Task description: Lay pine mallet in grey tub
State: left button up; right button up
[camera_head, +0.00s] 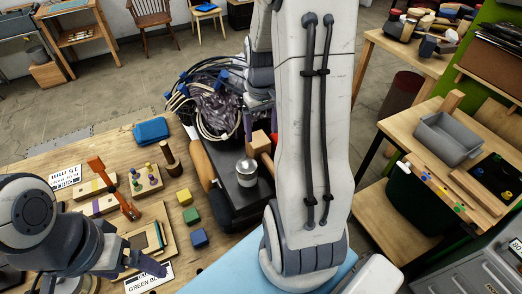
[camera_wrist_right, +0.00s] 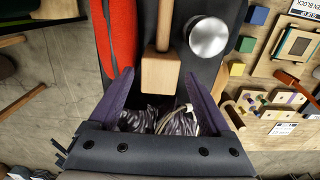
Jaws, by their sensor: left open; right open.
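The pine mallet shows in the right wrist view with its block head (camera_wrist_right: 160,73) and a pale handle running up out of frame. In the head view its head (camera_head: 260,142) lies on a black surface, and my right arm hides part of it. My right gripper (camera_wrist_right: 159,77) is open, its purple fingers on either side of the near end of the mallet head, not closed on it. The grey tub (camera_head: 447,137) stands on the right-hand bench and looks empty. My left gripper (camera_head: 130,272) is open at the lower left, low over the table and far from the mallet.
A silver cylinder (camera_wrist_right: 208,37) stands close beside the mallet; a red-orange item (camera_wrist_right: 122,35) lies on its other side. A bundle of cables (camera_head: 215,100) is behind. Coloured blocks (camera_head: 191,215) and wooden toys lie on the left table (camera_head: 100,150). A wood block (camera_head: 452,102) is by the tub.

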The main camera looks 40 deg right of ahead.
aim_at(261, 143)
jog(key=shift+a+f+p, duration=0.1)
jog(key=shift+f+p, duration=0.35)
jog(key=shift+f, duration=1.35)
grip_shut()
